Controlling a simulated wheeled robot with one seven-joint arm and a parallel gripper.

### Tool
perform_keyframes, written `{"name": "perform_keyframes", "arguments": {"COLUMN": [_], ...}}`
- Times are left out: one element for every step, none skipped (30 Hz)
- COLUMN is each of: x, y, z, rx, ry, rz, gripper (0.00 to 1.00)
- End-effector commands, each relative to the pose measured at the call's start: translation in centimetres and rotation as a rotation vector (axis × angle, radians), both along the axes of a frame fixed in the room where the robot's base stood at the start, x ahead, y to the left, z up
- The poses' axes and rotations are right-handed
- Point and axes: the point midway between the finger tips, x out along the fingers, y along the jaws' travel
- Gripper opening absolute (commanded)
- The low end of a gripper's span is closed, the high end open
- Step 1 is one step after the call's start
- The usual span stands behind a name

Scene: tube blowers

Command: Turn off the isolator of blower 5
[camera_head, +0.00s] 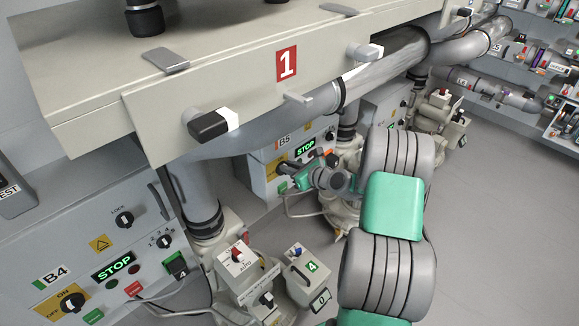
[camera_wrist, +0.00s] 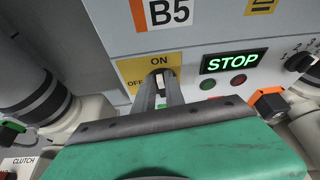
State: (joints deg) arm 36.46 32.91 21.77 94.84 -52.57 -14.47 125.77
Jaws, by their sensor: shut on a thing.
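The B5 panel (camera_head: 275,155) stands at mid-depth in the head view, and its label B5 (camera_wrist: 168,12) shows at the top of the wrist view. Its isolator knob (camera_wrist: 161,80) sits on a yellow plate (camera_wrist: 133,75) marked ON and OFF. My gripper (camera_wrist: 160,93) has both fingers around the knob and is shut on it. The knob is mostly hidden between the fingers, below the word ON. In the head view my gripper (camera_head: 288,176) reaches the panel's lower left. The green STOP display (camera_wrist: 234,61) is lit right of the plate.
The B4 panel (camera_head: 60,255) with its own isolator is at the lower left. A large pipe (camera_head: 380,70) and the table marked 1 (camera_head: 287,64) overhang the panels. An orange-framed switch (camera_wrist: 270,102) is right of my gripper. Grey floor (camera_head: 500,220) is clear at right.

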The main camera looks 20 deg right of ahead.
Motion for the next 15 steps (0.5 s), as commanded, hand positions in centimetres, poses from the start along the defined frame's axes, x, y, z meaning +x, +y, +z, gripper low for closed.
{"name": "perform_keyframes", "arguments": {"x": [-0.1,-0.1,-0.2,-0.2,-0.2,-0.3,-0.3,-0.3,-0.4,-0.4,-0.5,-0.5,-0.6,-0.6,-0.6], "y": [0.2,0.2,0.3,0.4,0.5,0.6,0.7,0.7,0.9,1.0,1.1,1.1,1.2,1.3,1.4], "z": [0.1,0.0,0.0,0.0,0.0,-0.1,-0.2,-0.2,-0.3,-0.3,-0.4,-0.5,-0.6,-0.7,-0.8], "rx": [-0.025,-0.046,-0.073,-0.095,-0.117,-0.149,-0.174,-0.201,-0.235,-0.261,-0.288,-0.324,-0.350,-0.376,-0.411], "ry": [-0.009,-0.016,-0.027,-0.036,-0.047,-0.059,-0.069,-0.080,-0.094,-0.106,-0.115,-0.130,-0.141,-0.152,-0.167], "rz": [0.000,0.000,0.001,0.001,0.000,0.001,0.000,0.001,0.002,0.002,0.002,0.001,0.000,0.001,0.002], "gripper": [0.00,0.00,0.00,0.00,0.00,0.00,0.00,0.00,0.00,0.00,0.00,0.00,0.00,0.00,0.00]}}
